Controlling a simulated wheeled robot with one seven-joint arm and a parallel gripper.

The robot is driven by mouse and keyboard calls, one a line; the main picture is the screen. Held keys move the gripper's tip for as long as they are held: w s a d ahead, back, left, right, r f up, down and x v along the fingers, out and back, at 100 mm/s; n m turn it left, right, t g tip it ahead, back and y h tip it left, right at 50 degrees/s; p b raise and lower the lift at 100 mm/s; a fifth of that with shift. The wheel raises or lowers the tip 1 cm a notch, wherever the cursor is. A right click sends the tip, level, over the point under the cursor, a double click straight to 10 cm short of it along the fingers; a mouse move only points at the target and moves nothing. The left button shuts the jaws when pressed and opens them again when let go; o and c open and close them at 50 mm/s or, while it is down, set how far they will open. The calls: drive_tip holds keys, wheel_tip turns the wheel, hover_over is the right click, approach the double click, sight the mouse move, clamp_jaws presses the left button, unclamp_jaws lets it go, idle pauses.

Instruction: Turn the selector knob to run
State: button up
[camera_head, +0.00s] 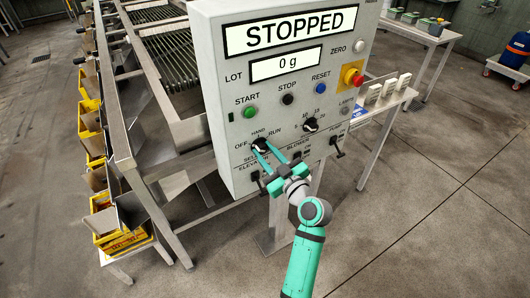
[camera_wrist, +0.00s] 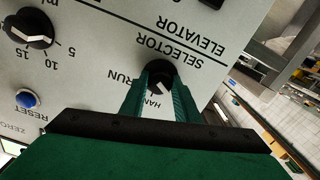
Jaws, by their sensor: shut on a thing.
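The selector knob (camera_head: 260,145) is a black rotary knob on the lower left of the grey control panel (camera_head: 228,172), with OFF, HAND and RUN printed around it. My gripper (camera_head: 264,156) reaches it from below, its green fingers closed around the knob. In the wrist view the selector knob (camera_wrist: 160,73) sits between the two fingertips, with a white mark on its face toward the HAND side; its exact setting is hard to tell. The right finger hides the OFF label there. The display (camera_head: 290,31) on the panel reads STOPPED.
A second black knob (camera_head: 310,125) and an ELEVATOR switch (camera_head: 255,176) are close to the selector knob. START (camera_head: 250,112), STOP (camera_head: 288,99) and RESET (camera_head: 320,88) buttons and a red emergency stop (camera_head: 352,77) lie above.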

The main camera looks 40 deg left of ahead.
drive_tip(key=shift+m, duration=0.3)
drive_tip(key=m, duration=0.5)
drive_tip(key=shift+m, duration=0.4)
drive_tip(key=m, duration=1.1)
drive_tip(key=shift+m, duration=0.4)
drive_tip(key=m, duration=0.5)
drive_tip(key=shift+d+m, duration=0.1)
drive_tip(key=shift+m, duration=0.2)
drive_tip(key=o, duration=1)
drive_tip(key=shift+o, duration=0.2)
